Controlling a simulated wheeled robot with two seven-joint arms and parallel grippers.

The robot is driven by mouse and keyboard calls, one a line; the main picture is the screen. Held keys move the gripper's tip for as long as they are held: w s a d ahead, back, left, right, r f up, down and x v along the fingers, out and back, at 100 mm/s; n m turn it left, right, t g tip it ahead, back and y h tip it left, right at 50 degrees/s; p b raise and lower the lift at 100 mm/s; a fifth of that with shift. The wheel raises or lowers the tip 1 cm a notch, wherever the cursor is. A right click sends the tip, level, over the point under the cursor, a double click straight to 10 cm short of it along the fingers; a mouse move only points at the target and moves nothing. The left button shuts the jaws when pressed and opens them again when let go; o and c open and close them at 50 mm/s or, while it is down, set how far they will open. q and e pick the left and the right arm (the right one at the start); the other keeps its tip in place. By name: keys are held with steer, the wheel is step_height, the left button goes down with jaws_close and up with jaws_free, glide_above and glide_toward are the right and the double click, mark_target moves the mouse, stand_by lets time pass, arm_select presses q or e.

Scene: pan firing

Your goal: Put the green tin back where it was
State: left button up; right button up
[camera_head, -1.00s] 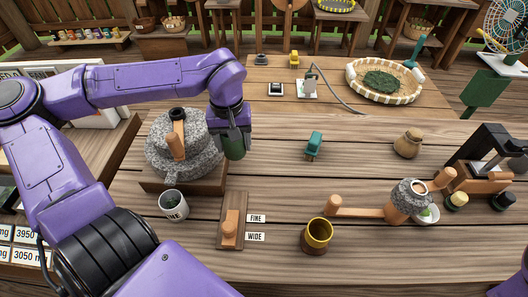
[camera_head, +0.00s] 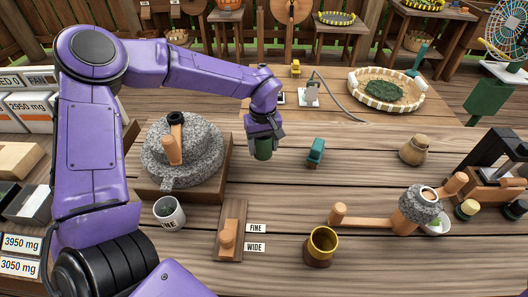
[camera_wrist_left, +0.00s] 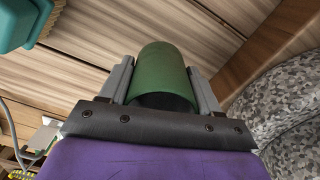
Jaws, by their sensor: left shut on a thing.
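The green tin (camera_head: 263,148) is a dark green cylinder held in my left gripper (camera_head: 264,138), between the stone mill and the teal object. In the left wrist view the tin (camera_wrist_left: 163,72) sits between the two grey fingers of the gripper (camera_wrist_left: 163,85), which are shut on it. From the head it looks upright; whether its base touches the table cannot be told. My right gripper is not in view.
The stone mill (camera_head: 200,150) stands left of the tin, and a small teal object (camera_head: 316,150) just right. A white cup (camera_head: 169,213), a wooden FINE/WIDE slider board (camera_head: 231,210) and a brass-rimmed cup (camera_head: 321,246) stand nearer. Bare table lies between the tin and the slider board.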

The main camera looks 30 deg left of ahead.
mark_target(265, 154)
arm_select(q)
steer(key=shift+w+f, duration=0.25)
steer(key=shift+f, duration=0.15)
step_height(265, 154, down, 3)
steer(key=shift+w+d+f, duration=0.1)
steer(key=shift+w, duration=0.05)
steer(key=shift+f, duration=0.1)
steer(key=o, duration=1.1)
step_height(265, 154, up, 12)
steer(key=shift+r, duration=0.2)
